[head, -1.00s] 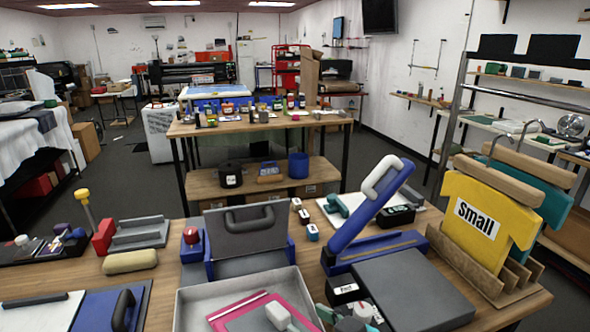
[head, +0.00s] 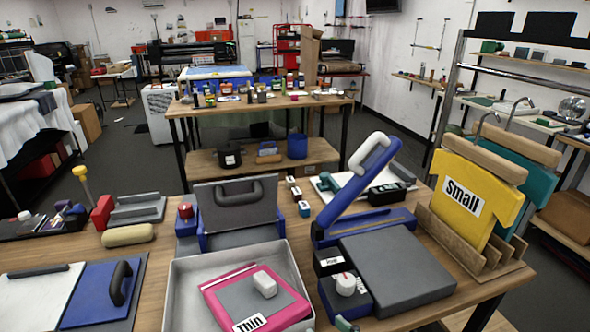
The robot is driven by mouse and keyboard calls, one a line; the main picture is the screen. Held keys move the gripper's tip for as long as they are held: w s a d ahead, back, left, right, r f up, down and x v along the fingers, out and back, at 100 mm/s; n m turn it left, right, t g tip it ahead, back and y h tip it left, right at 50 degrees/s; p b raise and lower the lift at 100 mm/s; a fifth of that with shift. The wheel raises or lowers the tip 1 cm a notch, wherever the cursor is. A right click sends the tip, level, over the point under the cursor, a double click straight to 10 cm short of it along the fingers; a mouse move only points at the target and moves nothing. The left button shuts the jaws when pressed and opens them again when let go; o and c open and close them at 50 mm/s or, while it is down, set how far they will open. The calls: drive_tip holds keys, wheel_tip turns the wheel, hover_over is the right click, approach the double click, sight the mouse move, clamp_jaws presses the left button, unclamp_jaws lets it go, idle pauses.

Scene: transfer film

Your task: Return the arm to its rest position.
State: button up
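My arm and my gripper are not in view in the head view. Whether the gripper is open or shut, and what it may hold, cannot be seen. The workbench (head: 150,265) in front of me shows no part of my arm above it.
A grey tray (head: 180,290) holds a pink frame labelled "Thin" (head: 216,291) with a white block (head: 264,284) on it. A blue press with a raised handle (head: 350,195) and grey plate (head: 408,272) stands right. A yellow shirt-shaped board "Small" (head: 478,190) stands in a wooden rack. Floor shows beyond the bench.

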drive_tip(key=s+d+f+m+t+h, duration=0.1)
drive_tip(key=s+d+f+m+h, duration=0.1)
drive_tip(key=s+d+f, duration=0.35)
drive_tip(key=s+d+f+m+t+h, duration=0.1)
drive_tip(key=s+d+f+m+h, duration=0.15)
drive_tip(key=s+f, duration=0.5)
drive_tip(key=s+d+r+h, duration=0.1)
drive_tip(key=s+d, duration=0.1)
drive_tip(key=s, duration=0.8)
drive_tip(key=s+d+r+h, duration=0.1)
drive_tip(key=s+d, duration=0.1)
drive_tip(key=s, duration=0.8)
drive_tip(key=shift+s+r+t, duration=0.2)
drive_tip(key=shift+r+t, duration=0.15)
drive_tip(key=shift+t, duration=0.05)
